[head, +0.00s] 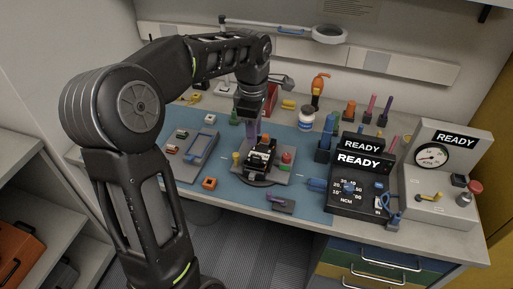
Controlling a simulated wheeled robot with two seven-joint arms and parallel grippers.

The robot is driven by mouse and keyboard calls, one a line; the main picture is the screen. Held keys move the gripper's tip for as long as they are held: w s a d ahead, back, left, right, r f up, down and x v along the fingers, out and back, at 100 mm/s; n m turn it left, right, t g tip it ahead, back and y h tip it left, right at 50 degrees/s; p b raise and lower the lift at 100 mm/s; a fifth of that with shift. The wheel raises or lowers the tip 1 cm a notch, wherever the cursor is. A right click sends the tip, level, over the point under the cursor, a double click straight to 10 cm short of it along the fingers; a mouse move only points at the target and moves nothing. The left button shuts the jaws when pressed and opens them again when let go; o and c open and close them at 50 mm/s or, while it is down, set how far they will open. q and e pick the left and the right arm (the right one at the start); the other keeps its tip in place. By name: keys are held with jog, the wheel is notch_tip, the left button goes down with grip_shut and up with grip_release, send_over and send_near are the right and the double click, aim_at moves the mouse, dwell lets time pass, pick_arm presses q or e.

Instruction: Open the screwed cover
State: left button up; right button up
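A small black and white device (262,156), probably the one with the screwed cover, sits on a grey fixture plate (283,171) on the blue mat. Its screws are too small to make out. My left gripper (250,112) points down just above and behind the device. A purple upright piece (252,132) shows directly below the gripper, reaching down to the device's back. The fingers are dark and small, so I cannot tell whether they are closed on this piece. My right gripper is not in view.
A grey tray (203,150) with small parts lies left of the fixture. Several coloured-handled tools stand at the back right. A black box reading READY (360,163) and a gauge box (435,165) stand right. A ring lamp (329,34) hangs at the back.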

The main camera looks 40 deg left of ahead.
aim_at(254, 150)
pick_arm(q)
jog(key=f, duration=0.4)
jog(key=f+p, duration=0.1)
jog(key=f, duration=0.3)
jog(key=shift+w+a, duration=0.2)
grip_shut()
jog(key=shift+r, duration=0.1)
dwell(1.2)
